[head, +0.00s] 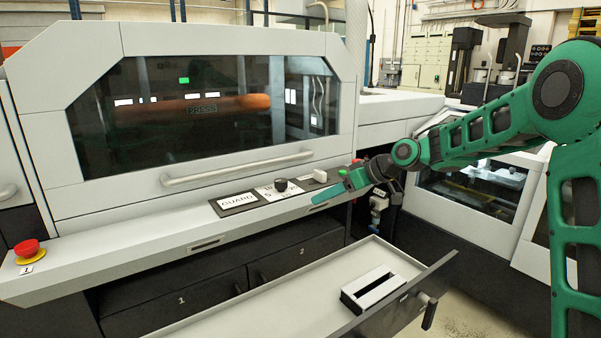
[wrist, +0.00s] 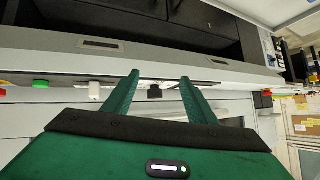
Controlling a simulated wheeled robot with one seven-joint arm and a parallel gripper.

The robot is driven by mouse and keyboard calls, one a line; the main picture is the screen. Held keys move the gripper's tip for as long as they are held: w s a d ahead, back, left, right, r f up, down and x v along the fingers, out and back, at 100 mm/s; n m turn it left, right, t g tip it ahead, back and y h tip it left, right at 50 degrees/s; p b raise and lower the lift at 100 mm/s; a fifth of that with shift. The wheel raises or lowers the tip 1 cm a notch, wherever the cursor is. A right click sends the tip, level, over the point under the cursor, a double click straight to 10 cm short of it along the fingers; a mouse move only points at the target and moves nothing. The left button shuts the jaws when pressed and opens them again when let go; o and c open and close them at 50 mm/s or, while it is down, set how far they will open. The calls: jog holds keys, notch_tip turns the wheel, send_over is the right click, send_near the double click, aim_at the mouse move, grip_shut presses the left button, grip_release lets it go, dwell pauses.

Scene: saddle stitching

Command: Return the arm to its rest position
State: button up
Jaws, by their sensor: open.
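My gripper (head: 328,194) is at the end of my green arm, in front of the machine's control ledge, to the right of the black dial (head: 281,185). In the wrist view my gripper (wrist: 158,78) shows two green fingers spread apart with nothing between them. The black dial (wrist: 154,91) appears beyond the gap between the fingers. I cannot tell whether the fingers touch the ledge. My arm stretches in from the right side of the head view.
An open drawer (head: 225,306) juts out below the ledge, holding a black-and-white slotted block (head: 374,288). A closed guard window with a handle (head: 238,167) is behind the ledge. A red emergency button (head: 27,248) sits at the left. Another machine (head: 470,197) stands at the right.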

jog(key=s+d+f+m+g+h, duration=0.2)
jog(key=s+d+m, duration=0.3)
jog(key=s+d, duration=0.6)
jog(key=s+d+f+m+g+h, duration=0.1)
jog(key=s+d+m+h, duration=0.3)
jog(key=s+d, duration=0.6)
jog(key=s+d+f+m+g+h, duration=0.2)
jog(key=s+d+m, duration=0.4)
jog(key=s, duration=2.1)
jog(key=d+f+h, duration=0.1)
jog(key=d+f, duration=0.1)
jog(key=d, duration=0.3)
jog(key=shift+s+d+m+g, duration=0.3)
jog(key=shift+s+d+m, duration=0.05)
jog(key=shift+s+m, duration=0.05)
jog(key=shift+w+f, duration=0.3)
jog(key=shift+w, duration=0.35)
